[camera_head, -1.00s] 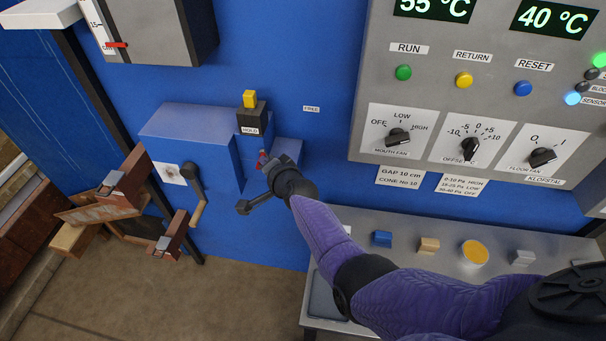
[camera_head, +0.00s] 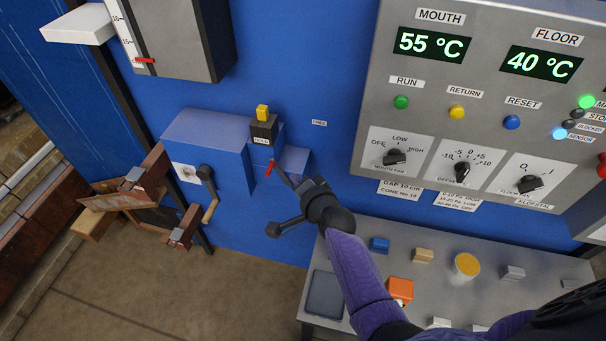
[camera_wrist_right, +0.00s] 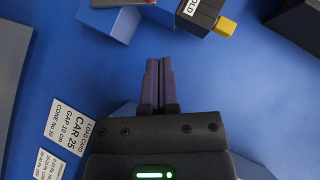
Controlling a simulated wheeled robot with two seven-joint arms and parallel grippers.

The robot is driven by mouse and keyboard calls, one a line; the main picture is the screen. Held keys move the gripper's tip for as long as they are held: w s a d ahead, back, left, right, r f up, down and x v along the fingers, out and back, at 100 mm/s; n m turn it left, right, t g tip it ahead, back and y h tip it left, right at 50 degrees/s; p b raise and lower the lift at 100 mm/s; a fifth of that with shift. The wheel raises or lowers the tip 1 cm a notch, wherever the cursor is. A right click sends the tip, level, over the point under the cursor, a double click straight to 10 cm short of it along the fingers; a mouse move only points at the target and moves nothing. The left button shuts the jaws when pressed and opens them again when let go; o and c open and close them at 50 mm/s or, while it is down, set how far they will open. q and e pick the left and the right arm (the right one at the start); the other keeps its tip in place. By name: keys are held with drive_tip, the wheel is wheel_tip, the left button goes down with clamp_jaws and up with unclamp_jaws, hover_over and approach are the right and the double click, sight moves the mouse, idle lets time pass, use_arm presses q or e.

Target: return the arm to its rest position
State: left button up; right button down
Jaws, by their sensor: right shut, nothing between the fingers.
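My right arm, in a purple sleeve, reaches up from the lower right in the head view. My right gripper (camera_head: 280,174) points up and left, at the right of the blue box on the wall. Its purple fingers, in the right wrist view (camera_wrist_right: 158,84), lie side by side, shut with nothing between them. In the head view a red handle (camera_head: 268,168) shows close to the fingertips; I cannot tell the depth gap. The black HOLD block (camera_head: 263,131) with its yellow knob (camera_head: 263,112) stands above. My left gripper is out of view.
The control panel (camera_head: 440,110) with knobs and buttons is at the upper right. Below it a metal shelf (camera_head: 440,262) holds several small blocks, an orange block (camera_head: 400,289) and a yellow-topped cup (camera_head: 466,266). A crank (camera_head: 208,190) is left.

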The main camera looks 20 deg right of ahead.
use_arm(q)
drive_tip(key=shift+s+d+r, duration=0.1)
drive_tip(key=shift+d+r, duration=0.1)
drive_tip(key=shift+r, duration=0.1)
use_arm(e)
drive_tip(key=shift+v, duration=1.05)
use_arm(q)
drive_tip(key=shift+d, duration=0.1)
use_arm(e)
drive_tip(key=shift+d, duration=0.2)
drive_tip(key=shift+s+f, duration=0.1)
